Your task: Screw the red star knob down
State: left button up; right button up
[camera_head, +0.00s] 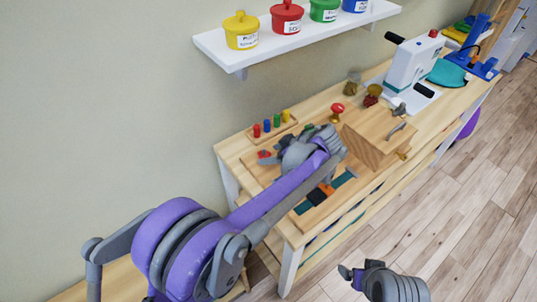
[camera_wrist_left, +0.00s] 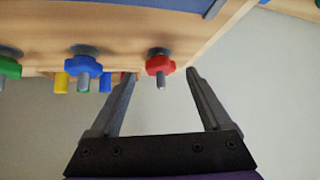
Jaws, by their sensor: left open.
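The red star knob (camera_wrist_left: 160,66) shows in the left wrist view, with a grey metal stud at its middle, on a pale wooden board (camera_wrist_left: 120,38). In the head view a small red part (camera_head: 264,154), likely this knob, shows left of my left gripper. My left gripper (camera_wrist_left: 161,74) is open and empty, its two dark fingers apart on either side of the red knob in the picture. I cannot tell whether the fingertips reach its depth. My right gripper (camera_head: 352,274) is at the bottom of the head view, away from the bench; its jaws are unclear.
A blue star knob (camera_wrist_left: 84,66) and a green one (camera_wrist_left: 8,68) stand beside the red one. Behind is a rack of coloured pegs (camera_head: 269,128). A wooden box (camera_head: 372,142) stands to the right. A shelf (camera_head: 300,44) with coloured tubs hangs above.

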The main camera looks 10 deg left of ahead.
aim_at(264, 156)
pick_arm(q)
jog(key=shift+x, duration=1.15)
grip_shut()
jog(key=shift+m, duration=0.3)
